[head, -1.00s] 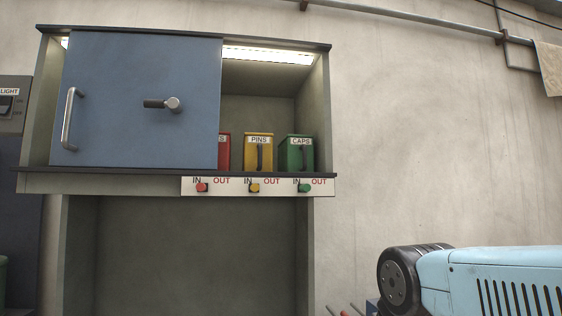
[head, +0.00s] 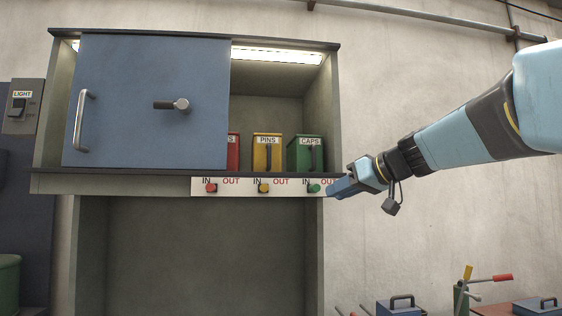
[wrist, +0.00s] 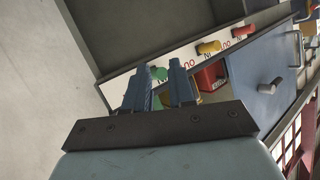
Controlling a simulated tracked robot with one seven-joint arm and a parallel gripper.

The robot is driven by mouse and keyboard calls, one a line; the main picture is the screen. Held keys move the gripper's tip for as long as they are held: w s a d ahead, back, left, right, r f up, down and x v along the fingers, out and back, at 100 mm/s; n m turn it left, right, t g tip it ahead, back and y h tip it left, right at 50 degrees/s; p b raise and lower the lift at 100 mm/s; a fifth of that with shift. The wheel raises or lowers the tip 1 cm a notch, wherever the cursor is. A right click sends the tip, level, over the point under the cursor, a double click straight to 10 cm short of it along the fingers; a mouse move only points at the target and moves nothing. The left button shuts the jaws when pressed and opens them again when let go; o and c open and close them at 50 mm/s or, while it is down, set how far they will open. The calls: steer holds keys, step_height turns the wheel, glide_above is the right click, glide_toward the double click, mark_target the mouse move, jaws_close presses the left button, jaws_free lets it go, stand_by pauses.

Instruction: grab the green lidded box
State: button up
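The green lidded box (head: 305,153), labelled CAPS, stands upright on the cabinet shelf at the right end of the open bay in the head view. It has a dark handle on its front. My gripper (head: 335,190) is in front of the shelf's right end, a little below and to the right of the green box, and apart from it. In the wrist view my gripper (wrist: 160,68) shows two blue fingers with a gap between them and nothing held.
A yellow PINS box (head: 267,152) and a partly covered red box (head: 233,152) stand left of the green one. A blue sliding door (head: 150,110) covers the left bay. Red, yellow and green (head: 314,188) knobs stick out along the shelf's front strip.

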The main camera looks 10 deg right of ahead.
mark_target(314, 167)
steer(key=w+d+r+n+t+y, duration=0.1)
steer(key=w+d+r+t, duration=0.15)
steer(key=r, duration=0.35)
steer(key=w+d+r+n+t+y, duration=0.1)
steer(key=w+d+r, duration=0.2)
steer(key=r, duration=0.3)
steer(key=x, duration=0.8)
steer(key=shift+w+d+f, duration=0.1)
steer(key=shift+f, duration=0.15)
steer(key=shift+f+x, duration=0.15)
steer(key=shift+x, duration=1.2)
steer(key=shift+f+x, duration=0.2)
steer(key=shift+x, duration=1.2)
jaws_close()
